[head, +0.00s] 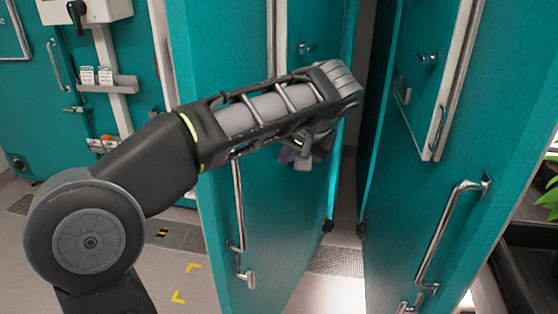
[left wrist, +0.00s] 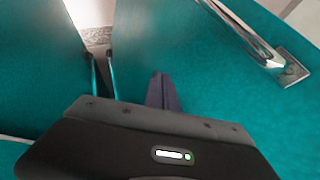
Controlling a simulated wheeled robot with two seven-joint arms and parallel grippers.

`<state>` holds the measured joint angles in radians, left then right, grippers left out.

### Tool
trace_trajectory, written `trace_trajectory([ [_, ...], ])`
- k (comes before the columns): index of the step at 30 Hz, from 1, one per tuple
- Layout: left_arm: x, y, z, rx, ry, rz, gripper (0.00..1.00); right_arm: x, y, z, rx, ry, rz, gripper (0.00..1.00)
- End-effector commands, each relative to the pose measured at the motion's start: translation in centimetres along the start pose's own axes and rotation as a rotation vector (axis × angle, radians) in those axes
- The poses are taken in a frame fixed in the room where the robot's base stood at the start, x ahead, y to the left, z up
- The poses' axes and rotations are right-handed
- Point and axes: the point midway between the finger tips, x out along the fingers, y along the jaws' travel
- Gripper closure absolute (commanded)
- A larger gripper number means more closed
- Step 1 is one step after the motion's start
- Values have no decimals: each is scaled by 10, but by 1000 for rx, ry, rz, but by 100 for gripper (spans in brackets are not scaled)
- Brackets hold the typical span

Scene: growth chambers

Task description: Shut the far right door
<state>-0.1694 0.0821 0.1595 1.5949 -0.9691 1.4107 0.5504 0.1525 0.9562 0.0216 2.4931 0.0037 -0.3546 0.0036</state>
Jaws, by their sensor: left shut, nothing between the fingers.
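The far right door (head: 400,202) is a tall teal panel on the right of the head view. It stands open at an angle, with a long chrome handle (head: 447,235) low on its face. A second teal door (head: 285,220) stands to its left, also swung out, with a narrow gap between them. My left arm reaches across the second door. My left gripper (head: 303,160) is shut and empty, pointing down near that door. In the left wrist view the closed fingers (left wrist: 163,92) show against a teal panel with a chrome handle (left wrist: 245,35); contact cannot be told.
Green plants (head: 550,195) and dark shelves show beyond the far right door's edge. A metal floor grate (head: 337,261) lies in the gap between the doors. A teal wall with a wall-mounted box (head: 98,10) is at the left. Grey floor lies open at lower left.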

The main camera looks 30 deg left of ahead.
Motion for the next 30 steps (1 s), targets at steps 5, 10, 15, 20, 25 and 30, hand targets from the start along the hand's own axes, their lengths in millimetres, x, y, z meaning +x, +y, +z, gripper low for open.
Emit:
trace_trajectory([
  [5,28,4,4,-1,-2,0,100,26,8,-2,-4,5,-6,64],
  [10,54,0,1,0,-4,-2,100,35,12,-3,-5,7,-8,64],
  [15,89,0,0,1,-4,0,100,30,9,-3,-6,8,-8,64],
  [20,102,-22,0,-3,-3,-1,100,21,6,-3,-6,7,-8,64],
  [25,109,-33,0,-1,-1,1,100,19,5,-2,-5,6,-7,64],
  [30,111,-35,0,1,0,1,100,19,6,-2,-5,6,-6,64],
])
